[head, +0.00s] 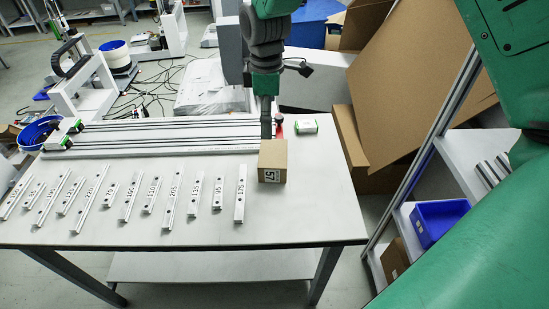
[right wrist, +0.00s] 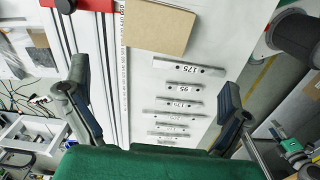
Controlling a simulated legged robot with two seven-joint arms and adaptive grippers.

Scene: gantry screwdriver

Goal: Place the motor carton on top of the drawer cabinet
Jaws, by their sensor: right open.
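The motor carton (head: 271,160) is a small brown box with a white label reading 57. It stands on the white table near its back right part. In the right wrist view, the carton (right wrist: 160,25) shows as a plain brown face at the top. My right gripper (head: 268,122) points down just behind and above the carton. In the right wrist view, its two dark fingers (right wrist: 156,85) are spread wide with nothing between them. I cannot clearly make out the drawer cabinet. My left gripper is not in view.
Several numbered metal rails (head: 145,199) lie in a row left of the carton. A long linear axis (head: 170,137) runs along the table's back. A small green and white box (head: 306,127) sits behind the carton. A shelf with a blue bin (head: 438,222) stands at the right.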

